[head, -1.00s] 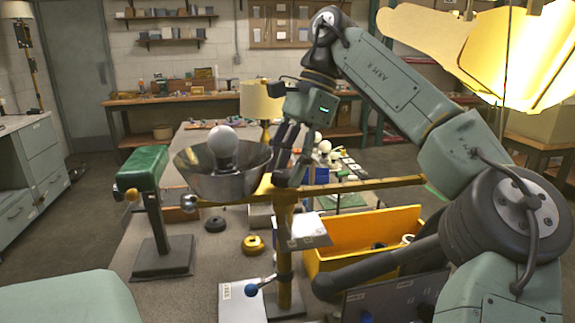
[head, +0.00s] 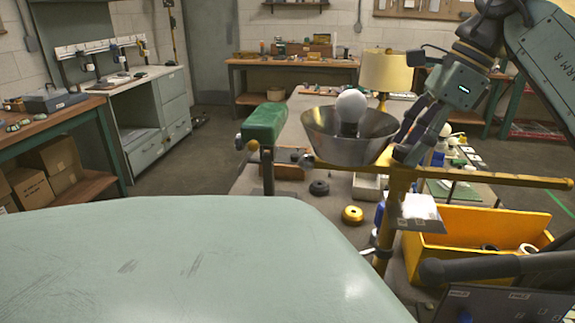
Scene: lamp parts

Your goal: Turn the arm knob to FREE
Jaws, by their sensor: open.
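A brass lamp stand has an upright post (head: 391,218) and a long horizontal arm (head: 490,177). A metal bowl shade (head: 322,143) with a white bulb (head: 350,105) sits at the arm's left end. My gripper (head: 408,148) points down at the top of the post, fingers apart. It overlaps the post top, and I cannot tell whether it touches.
A yellow bin (head: 440,262) stands right of the post. A green padded stand (head: 266,121) is left of the shade. A yellow ring (head: 352,215) and a black ring (head: 319,188) lie on the bench. A table lamp (head: 385,72) stands behind. Open floor lies left of the bench.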

